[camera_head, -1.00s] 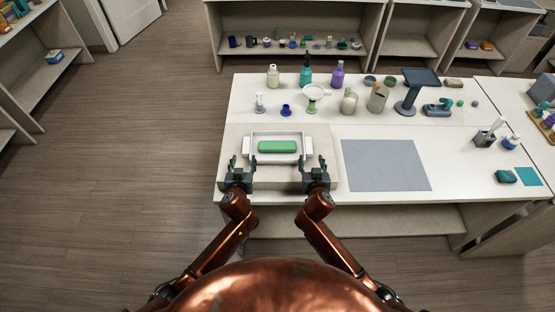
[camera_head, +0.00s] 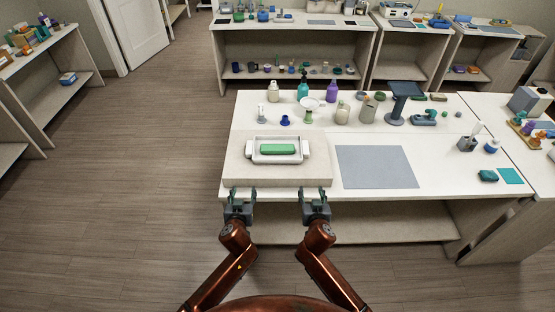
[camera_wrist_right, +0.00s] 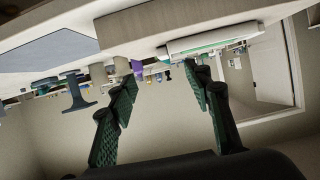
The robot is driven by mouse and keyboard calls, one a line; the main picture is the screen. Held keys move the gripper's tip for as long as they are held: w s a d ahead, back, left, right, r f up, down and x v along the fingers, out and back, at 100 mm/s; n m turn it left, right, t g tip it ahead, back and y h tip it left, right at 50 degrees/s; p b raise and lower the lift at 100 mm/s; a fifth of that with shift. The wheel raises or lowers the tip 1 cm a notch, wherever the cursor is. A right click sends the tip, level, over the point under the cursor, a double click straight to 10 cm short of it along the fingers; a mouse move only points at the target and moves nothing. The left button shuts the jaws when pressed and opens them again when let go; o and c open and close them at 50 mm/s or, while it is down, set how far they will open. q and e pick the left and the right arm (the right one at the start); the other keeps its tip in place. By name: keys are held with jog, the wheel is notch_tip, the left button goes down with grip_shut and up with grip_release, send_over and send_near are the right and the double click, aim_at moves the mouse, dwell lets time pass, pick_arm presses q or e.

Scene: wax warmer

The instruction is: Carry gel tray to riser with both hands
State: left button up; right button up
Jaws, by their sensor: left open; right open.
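The white gel tray (camera_head: 258,157) with a green gel slab (camera_head: 278,149) in it sits on a raised beige block (camera_head: 240,174), the likely riser, at the table's left front. My left gripper (camera_head: 240,194) is open and empty just in front of the block, by the table's front edge. My right gripper (camera_head: 315,194) is open and empty at the same edge, further right. Both are apart from the tray. In the right wrist view, the tray (camera_wrist_right: 215,38) shows beyond the open, empty fingers of my right gripper (camera_wrist_right: 160,90).
A grey mat (camera_head: 377,167) lies right of the block. Bottles, including a purple one (camera_head: 331,92), and a dark stand (camera_head: 397,105) stand along the back. A teal block (camera_head: 488,175) lies at the right. Floor on the left is clear.

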jog(key=v, duration=1.1)
jog(key=shift+r, duration=0.25)
jog(key=shift+f, duration=0.1)
